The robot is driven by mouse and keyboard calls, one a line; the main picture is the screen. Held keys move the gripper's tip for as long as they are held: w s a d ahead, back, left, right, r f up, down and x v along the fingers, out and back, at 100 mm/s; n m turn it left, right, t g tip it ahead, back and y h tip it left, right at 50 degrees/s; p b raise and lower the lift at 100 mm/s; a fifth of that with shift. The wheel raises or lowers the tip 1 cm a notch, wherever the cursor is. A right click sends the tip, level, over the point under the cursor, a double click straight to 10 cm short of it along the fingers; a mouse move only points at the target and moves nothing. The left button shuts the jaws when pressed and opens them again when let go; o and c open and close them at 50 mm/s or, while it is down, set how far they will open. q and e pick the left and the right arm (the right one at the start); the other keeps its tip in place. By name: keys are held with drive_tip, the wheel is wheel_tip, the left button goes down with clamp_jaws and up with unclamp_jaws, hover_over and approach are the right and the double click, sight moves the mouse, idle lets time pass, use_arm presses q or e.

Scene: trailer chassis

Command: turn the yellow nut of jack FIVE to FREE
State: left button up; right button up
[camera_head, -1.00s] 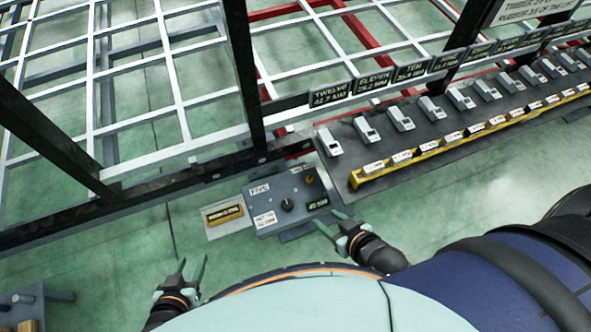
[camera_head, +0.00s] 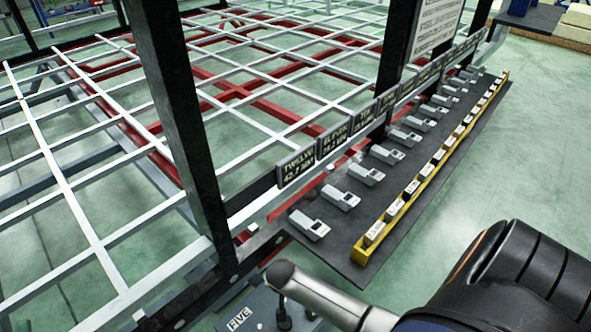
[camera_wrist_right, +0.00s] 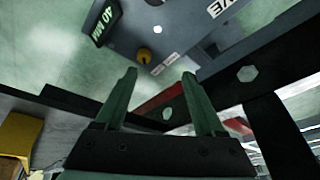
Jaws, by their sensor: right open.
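The plate of jack FIVE (camera_head: 262,306) shows at the bottom edge in the head view, with its FIVE label and a dark knob (camera_head: 283,318); the rest is cut off or hidden by my arm. In the right wrist view the same grey plate (camera_wrist_right: 185,30) is at the top, with a small round yellow nut (camera_wrist_right: 144,55) and a dark 40 MM display (camera_wrist_right: 103,22). Small white labels beside the nut are too small to read. My right gripper (camera_wrist_right: 159,78) is open and empty, its fingers pointing toward the plate, apart from the nut. My left gripper is out of view.
A black post (camera_head: 180,120) and trailer frame rail stand beside the jack. A dark mat (camera_head: 345,240) carries a row of grey devices and a yellow rail (camera_head: 400,215) of labelled blocks. Signs such as TWELVE (camera_head: 297,168) hang above. Green floor (camera_head: 520,150) is clear at right.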

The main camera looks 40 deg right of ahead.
use_arm(q)
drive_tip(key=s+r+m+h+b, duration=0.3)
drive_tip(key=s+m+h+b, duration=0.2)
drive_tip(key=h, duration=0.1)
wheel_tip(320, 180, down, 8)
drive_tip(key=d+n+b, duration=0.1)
drive_tip(key=b, duration=0.6)
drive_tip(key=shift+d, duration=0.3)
use_arm(e)
drive_tip(key=w+d+f+m, duration=0.1)
drive_tip(key=d+f, duration=0.2)
drive_tip(key=f, duration=0.2)
drive_tip(key=w+d+f+m+g+h, duration=0.1)
drive_tip(key=w+d+f+m, duration=0.1)
drive_tip(key=f, duration=0.3)
drive_tip(key=w+d+f+m, duration=0.1)
drive_tip(key=d+f, duration=0.2)
drive_tip(key=f, duration=0.2)
drive_tip(key=shift+w+d+f+g+h, duration=0.15)
drive_tip(key=shift+w+d+g+h, duration=0.2)
drive_tip(key=shift+w+g+h, duration=0.05)
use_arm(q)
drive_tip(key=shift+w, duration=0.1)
use_arm(e)
clamp_jaws()
